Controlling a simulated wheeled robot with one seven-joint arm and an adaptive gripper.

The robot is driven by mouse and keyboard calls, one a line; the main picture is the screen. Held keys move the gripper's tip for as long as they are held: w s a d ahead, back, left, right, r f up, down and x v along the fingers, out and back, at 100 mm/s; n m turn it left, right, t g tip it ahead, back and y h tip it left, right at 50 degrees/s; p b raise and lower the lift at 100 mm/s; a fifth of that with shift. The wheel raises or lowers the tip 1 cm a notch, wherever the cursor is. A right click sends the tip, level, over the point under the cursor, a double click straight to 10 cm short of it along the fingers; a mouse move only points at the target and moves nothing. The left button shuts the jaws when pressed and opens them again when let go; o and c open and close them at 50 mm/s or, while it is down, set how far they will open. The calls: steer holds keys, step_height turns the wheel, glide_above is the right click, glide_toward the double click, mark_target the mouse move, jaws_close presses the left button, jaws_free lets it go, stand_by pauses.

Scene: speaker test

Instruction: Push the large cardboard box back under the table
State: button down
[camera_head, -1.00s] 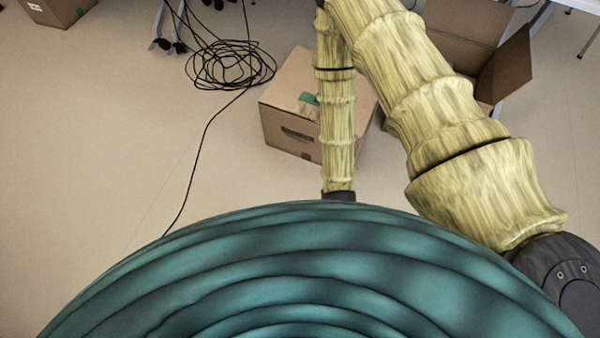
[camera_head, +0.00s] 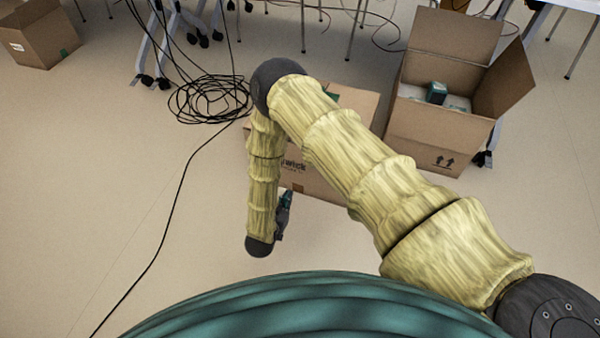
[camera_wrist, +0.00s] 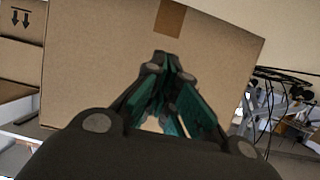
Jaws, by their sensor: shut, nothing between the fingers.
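A closed brown cardboard box (camera_head: 357,103) stands on the floor in the middle of the head view, partly hidden behind my arm. Its front face has dark print and a brown tape patch. In the wrist view that face (camera_wrist: 225,62) fills much of the picture, with the tape patch at the top. My gripper (camera_wrist: 161,62) is shut and empty, its fingertips in front of this face; I cannot tell whether they touch it. In the head view my gripper (camera_head: 285,207) is low in front of the box, mostly hidden by my forearm.
An open cardboard box (camera_head: 436,135) with things inside stands to the right. Another box (camera_head: 38,40) is at the far left. A coiled black cable (camera_head: 208,98) lies left of the middle box, trailing forward. Table and chair legs stand behind.

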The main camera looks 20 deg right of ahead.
steer(key=shift+w+d+b, duration=1.2)
steer(key=shift+w+d, duration=0.45)
steer(key=shift+w, duration=0.6)
steer(key=shift+w+d+b, duration=1.2)
steer(key=shift+w+d, duration=0.45)
steer(key=shift+w, duration=0.6)
steer(key=shift+w+d+b, duration=1.2)
steer(key=shift+w+d, duration=0.45)
steer(key=shift+w, duration=0.6)
steer(key=shift+w+d+b, duration=0.1)
steer(key=shift+w+d, duration=0.85)
steer(key=shift+w, duration=0.35)
steer(key=shift+w+d+b, duration=0.15)
steer(key=shift+w+d, duration=0.8)
steer(key=shift+w, duration=0.35)
steer(key=shift+w+d+b, duration=0.1)
steer(key=shift+w+d, duration=0.85)
steer(key=shift+w, duration=0.35)
steer(key=shift+s+a+p, duration=0.6)
steer(key=shift+s+a, duration=0.1)
steer(key=shift+s, duration=0.25)
steer(key=shift+s+a+p, duration=0.6)
steer(key=shift+s+a, duration=0.05)
steer(key=shift+s, duration=0.25)
steer(key=shift+s+a+p, duration=0.6)
steer(key=shift+s+a, duration=0.1)
steer(key=shift+s, duration=0.25)
steer(key=shift+s+a, duration=0.35)
steer(key=shift+s, duration=0.15)
steer(key=shift+s, duration=0.1)
